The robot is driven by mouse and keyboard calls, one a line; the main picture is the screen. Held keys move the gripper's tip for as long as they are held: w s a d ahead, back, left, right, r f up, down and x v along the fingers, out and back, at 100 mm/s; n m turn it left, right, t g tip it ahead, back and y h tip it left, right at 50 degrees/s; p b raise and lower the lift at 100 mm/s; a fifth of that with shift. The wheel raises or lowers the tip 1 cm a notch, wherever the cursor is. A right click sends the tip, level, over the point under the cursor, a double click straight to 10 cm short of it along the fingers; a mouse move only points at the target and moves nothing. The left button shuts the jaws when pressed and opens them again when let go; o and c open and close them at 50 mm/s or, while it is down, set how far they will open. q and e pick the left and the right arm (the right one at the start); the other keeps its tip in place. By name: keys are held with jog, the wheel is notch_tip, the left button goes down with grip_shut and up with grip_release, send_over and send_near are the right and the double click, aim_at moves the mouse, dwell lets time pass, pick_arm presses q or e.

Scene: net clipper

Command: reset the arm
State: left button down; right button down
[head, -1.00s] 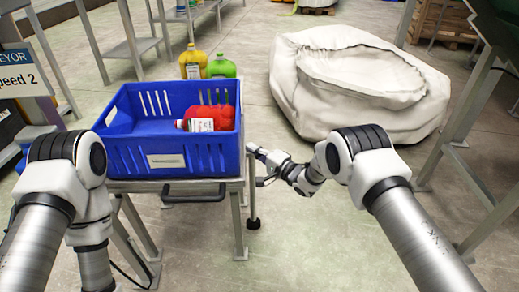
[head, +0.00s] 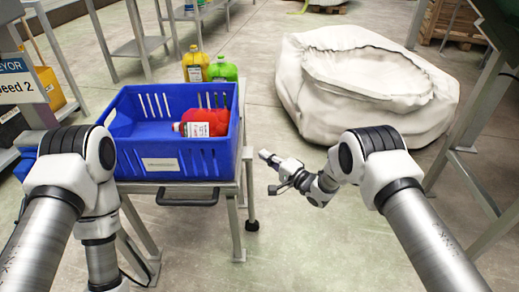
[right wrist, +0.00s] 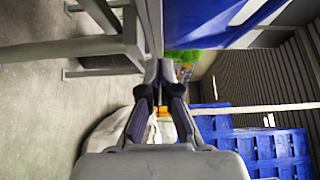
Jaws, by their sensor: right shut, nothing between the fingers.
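My right gripper (head: 268,158) is shut and empty. In the head view it is low, just right of the blue crate's metal stand, with a small gap between them. Its two dark fingers also show closed together in the right wrist view (right wrist: 160,82). My right arm comes in from the lower right and bends at its elbow. My left arm comes in from the lower left and bends down beside the crate stand. My left gripper is not in view.
A blue crate (head: 130,160) on a metal stand (head: 238,225) holds a red bottle (head: 205,122). A yellow bottle (head: 195,64) and a green bottle (head: 222,69) stand behind it. A big white sack (head: 345,110) is at back right. The floor in front is clear.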

jog(key=s+d+f+g+h+p, duration=0.1)
jog(key=s+d+f+g+h, duration=0.35)
jog(key=s, duration=0.95)
jog(key=s+d+f+g+h+p, duration=0.15)
jog(key=s+d+f+h, duration=0.35)
jog(key=s+d+f, duration=0.65)
jog(key=s+d+r+n+g+h, duration=0.1)
jog(key=s+n+g, duration=0.3)
jog(key=s, duration=0.7)
jog(key=s+d+r+n+g+h, duration=0.1)
jog(key=s+r+n+g+h, duration=0.3)
jog(key=s, duration=0.8)
notch_tip(320, 180, up, 25)
jog(key=n+y+p, duration=0.1)
jog(key=y+p, duration=0.1)
jog(key=p, duration=2.4)
jog(key=shift+r+t+p, duration=0.2)
jog(key=shift+t+p, duration=0.1)
jog(key=shift+p, duration=0.1)
jog(key=shift+w+a+y, duration=0.1)
jog(key=shift+w+y, duration=0.05)
jog(key=shift+y, duration=0.1)
